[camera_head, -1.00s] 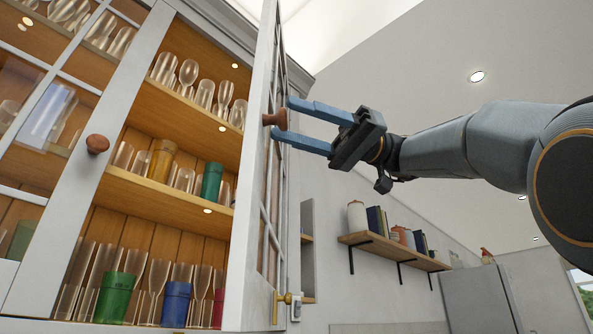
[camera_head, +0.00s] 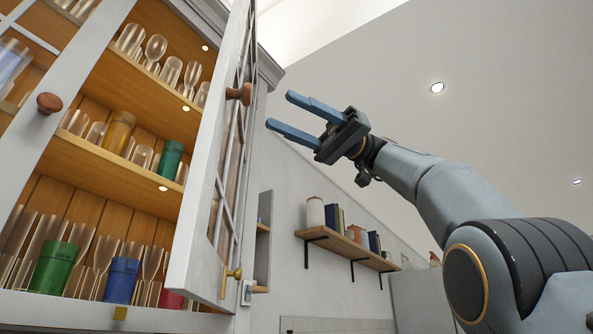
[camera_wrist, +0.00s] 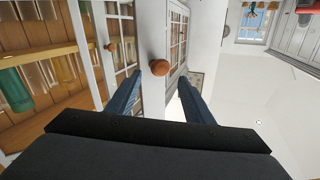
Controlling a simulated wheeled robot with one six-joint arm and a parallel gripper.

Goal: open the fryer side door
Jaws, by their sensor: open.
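The glazed cabinet door (camera_head: 200,195) with a round wooden knob (camera_head: 238,94) stands swung open, its inner cabinet showing to the left. My gripper (camera_head: 280,110) is open and empty, to the right of the knob, its blue fingers pointing toward the door and clear of it. In the wrist view the knob (camera_wrist: 160,67) shows between and beyond the two fingertips (camera_wrist: 159,82). I see nothing that looks like a fryer.
The left glazed door (camera_head: 25,150) with its own knob (camera_head: 49,103) is closed. Shelves of glasses and coloured cups (camera_head: 122,280) stand inside the cabinet. A brass latch (camera_head: 232,274) is low on the open door. A wall shelf (camera_head: 345,246) holds jars and books.

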